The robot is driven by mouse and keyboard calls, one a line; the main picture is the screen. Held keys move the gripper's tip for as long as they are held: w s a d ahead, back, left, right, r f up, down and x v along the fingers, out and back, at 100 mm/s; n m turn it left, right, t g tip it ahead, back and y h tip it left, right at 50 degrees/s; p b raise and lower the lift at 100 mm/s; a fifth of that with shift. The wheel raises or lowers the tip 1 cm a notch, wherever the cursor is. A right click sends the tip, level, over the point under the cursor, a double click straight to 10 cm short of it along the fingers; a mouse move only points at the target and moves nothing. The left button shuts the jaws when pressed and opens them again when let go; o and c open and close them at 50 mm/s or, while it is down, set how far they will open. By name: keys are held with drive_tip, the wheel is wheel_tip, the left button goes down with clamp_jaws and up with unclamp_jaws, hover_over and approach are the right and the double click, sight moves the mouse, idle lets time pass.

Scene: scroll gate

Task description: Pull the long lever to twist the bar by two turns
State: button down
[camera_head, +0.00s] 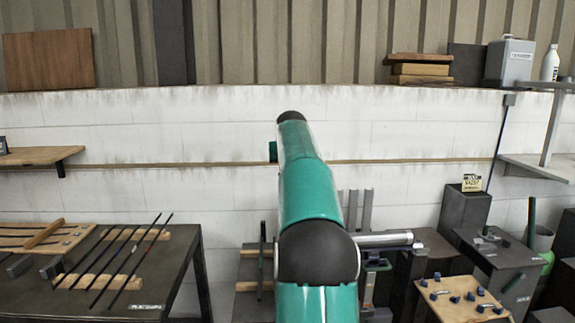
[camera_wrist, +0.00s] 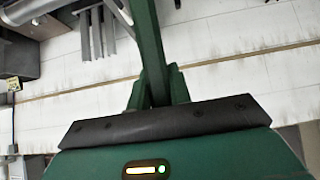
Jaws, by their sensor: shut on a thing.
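My gripper (camera_wrist: 158,88) is shut on a long dark green bar, which looks like the lever (camera_wrist: 146,30). In the wrist view the lever runs from between the fingers up past the top edge, so its far end is out of sight. In the head view my arm hides the lever and most of the gripper. A silvery round bar (camera_head: 385,239) lies level and sticks out to the right from behind my arm. I cannot see where the lever joins the bar.
Grey upright strips (camera_head: 352,210) stand behind my arm. A dark table with several thin rods (camera_head: 185,248) is at left. Dark blocks (camera_head: 495,254) and a board with blue knobs (camera_head: 462,299) crowd the right. A white block wall (camera_head: 220,128) closes the back.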

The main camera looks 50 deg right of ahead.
drive_tip(key=shift+f, duration=0.45)
drive_tip(key=c, duration=1.3)
unclamp_jaws()
drive_tip(key=shift+w+d, duration=0.1)
drive_tip(key=shift+w, duration=0.05)
drive_tip(key=shift+r, duration=0.35)
drive_tip(key=v, duration=1.4)
